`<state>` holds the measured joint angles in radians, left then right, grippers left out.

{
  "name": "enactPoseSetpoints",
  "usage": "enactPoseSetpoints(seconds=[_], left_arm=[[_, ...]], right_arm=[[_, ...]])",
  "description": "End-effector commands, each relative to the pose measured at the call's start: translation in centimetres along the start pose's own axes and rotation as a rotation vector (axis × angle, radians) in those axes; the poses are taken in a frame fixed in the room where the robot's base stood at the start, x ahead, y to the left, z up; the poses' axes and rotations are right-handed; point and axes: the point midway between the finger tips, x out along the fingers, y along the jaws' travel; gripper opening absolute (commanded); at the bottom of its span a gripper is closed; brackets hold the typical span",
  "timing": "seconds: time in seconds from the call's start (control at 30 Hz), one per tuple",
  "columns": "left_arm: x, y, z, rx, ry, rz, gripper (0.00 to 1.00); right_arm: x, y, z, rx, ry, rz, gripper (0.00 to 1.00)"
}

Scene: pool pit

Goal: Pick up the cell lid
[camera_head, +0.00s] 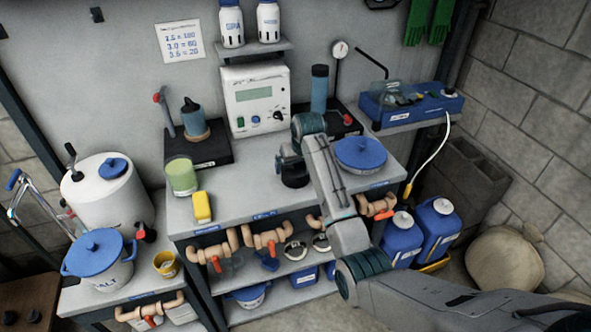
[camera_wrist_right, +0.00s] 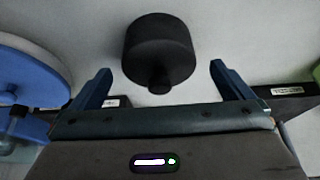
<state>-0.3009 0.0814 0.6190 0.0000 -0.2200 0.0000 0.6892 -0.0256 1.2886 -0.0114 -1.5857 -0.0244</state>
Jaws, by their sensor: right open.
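The cell lid appears to be the black round piece with a small knob (camera_wrist_right: 159,52). In the right wrist view it lies ahead of my right gripper (camera_wrist_right: 160,74), between the lines of the two fingers. In the head view a black round piece (camera_head: 294,178) shows on the grey bench under my right wrist, partly hidden by it. My right gripper is open and empty; a gap seems to remain between the fingers and the lid. My left gripper is not in view.
On the bench (camera_head: 240,188), a blue-lidded pot (camera_head: 361,154) stands right of my right arm. A green cup (camera_head: 181,176) and a yellow block (camera_head: 202,207) stand left. A white instrument (camera_head: 255,97) stands behind. Pipes with red valves (camera_head: 266,240) run below the front edge.

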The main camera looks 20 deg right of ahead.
Motion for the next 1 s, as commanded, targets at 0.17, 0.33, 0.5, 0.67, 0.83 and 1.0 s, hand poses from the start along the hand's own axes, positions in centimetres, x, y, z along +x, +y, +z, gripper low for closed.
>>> enactPoseSetpoints(seconds=[0.17,0.33,0.5,0.67,0.83,1.0], left_arm=[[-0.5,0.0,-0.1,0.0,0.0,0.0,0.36],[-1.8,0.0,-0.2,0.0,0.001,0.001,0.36],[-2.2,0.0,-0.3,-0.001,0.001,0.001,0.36],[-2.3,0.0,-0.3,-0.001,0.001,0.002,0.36],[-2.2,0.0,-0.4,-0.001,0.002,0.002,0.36],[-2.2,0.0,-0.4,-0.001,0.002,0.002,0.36]], right_arm=[[1.0,0.1,-0.1,0.0,-0.002,0.0,1.0],[2.9,0.2,-0.4,0.0,-0.003,0.0,1.0],[5.0,0.2,-0.4,0.0,-0.003,0.0,1.0],[5.8,0.2,-0.3,0.0,-0.001,0.0,1.0],[5.8,0.2,-0.3,0.0,0.0,0.0,1.0],[5.8,0.2,-0.3,0.0,0.0,0.0,0.71]])
